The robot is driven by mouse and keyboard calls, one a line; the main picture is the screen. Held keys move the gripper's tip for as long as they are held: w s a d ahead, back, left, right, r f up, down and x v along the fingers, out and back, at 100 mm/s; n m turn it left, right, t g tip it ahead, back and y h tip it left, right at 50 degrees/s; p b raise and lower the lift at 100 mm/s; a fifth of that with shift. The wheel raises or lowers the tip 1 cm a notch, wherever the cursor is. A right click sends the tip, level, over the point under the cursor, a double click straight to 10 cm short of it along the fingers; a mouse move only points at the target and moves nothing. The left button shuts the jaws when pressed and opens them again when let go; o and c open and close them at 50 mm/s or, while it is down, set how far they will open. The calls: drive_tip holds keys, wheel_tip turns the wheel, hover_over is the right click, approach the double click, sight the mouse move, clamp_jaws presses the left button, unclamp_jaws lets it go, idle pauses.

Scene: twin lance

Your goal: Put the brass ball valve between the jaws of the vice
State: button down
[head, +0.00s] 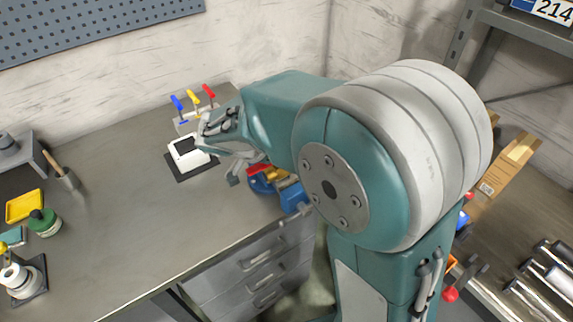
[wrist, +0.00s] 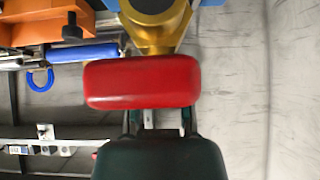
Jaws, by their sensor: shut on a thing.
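The brass ball valve shows its yellow brass body (wrist: 158,30) at the top middle of the wrist view. Its red lever handle (wrist: 142,82) lies across the middle of that view. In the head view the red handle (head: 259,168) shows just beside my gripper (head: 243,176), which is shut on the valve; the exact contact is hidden. The blue vice (head: 293,195) stands at the bench's right front edge, close below the valve. Blue parts also show at the top of the wrist view. I cannot tell whether the valve is between the jaws.
A white device on a dark base (head: 189,157) and a rack with blue, yellow and red handles (head: 195,104) stand left of my gripper. The bench middle is clear.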

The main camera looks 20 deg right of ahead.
drive_tip(key=shift+w+d+f, duration=0.15)
drive_tip(key=shift+w+f, duration=0.15)
drive_tip(key=shift+f, duration=0.15)
drive_tip(key=shift+w+f, duration=0.25)
drive_tip(key=shift+f, duration=0.15)
wheel_tip(320, 180, down, 3)
drive_tip(key=shift+w+f, duration=0.1)
drive_tip(key=shift+f, duration=0.05)
drive_tip(key=shift+d, duration=0.15)
drive_tip(key=shift+f, duration=0.15)
drive_tip(key=c, duration=0.5)
unclamp_jaws()
drive_tip(key=shift+c, duration=0.2)
drive_tip(key=shift+a, duration=0.25)
drive_tip(key=shift+d, duration=0.1)
